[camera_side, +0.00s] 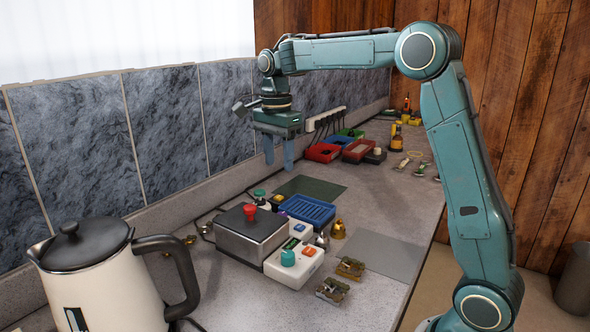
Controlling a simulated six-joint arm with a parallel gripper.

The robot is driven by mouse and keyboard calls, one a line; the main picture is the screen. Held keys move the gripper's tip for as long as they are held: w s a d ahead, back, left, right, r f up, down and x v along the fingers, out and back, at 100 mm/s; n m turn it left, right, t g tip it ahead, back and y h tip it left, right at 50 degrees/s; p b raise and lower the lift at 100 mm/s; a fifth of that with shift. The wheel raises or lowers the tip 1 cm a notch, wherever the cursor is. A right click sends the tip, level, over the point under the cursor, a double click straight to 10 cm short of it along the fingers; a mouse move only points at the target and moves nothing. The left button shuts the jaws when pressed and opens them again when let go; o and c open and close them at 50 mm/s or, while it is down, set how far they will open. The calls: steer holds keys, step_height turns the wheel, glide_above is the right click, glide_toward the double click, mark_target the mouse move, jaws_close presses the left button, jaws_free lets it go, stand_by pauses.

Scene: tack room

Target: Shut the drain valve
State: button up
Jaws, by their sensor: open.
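My gripper (279,158) hangs pointing down above the back part of the counter, its two blue-grey fingers apart and nothing visible between them. It is well above the surface and above the small devices. I cannot tell for certain which thing is the drain valve. A grey box with a red knob (250,212) on top stands in front of and below my gripper. A white box with a teal knob (287,257) stands to its right. A green-topped knob (260,193) shows behind the grey box. Small brass fittings (190,240) lie left of the grey box, partly hidden.
A cream kettle (100,280) stands large in the left foreground. A blue tray (308,208), a dark green mat (310,188) and a brass bell (338,230) lie near the boxes. Red bins (322,153) stand farther back. A grey mat (380,258) is bare at right.

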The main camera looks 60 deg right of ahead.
mark_target(282, 214)
steer(key=shift+w+f, duration=0.1)
steer(key=shift+f, duration=0.1)
steer(key=f, duration=1.3)
steer(key=shift+s+f, duration=0.3)
steer(key=c, duration=1)
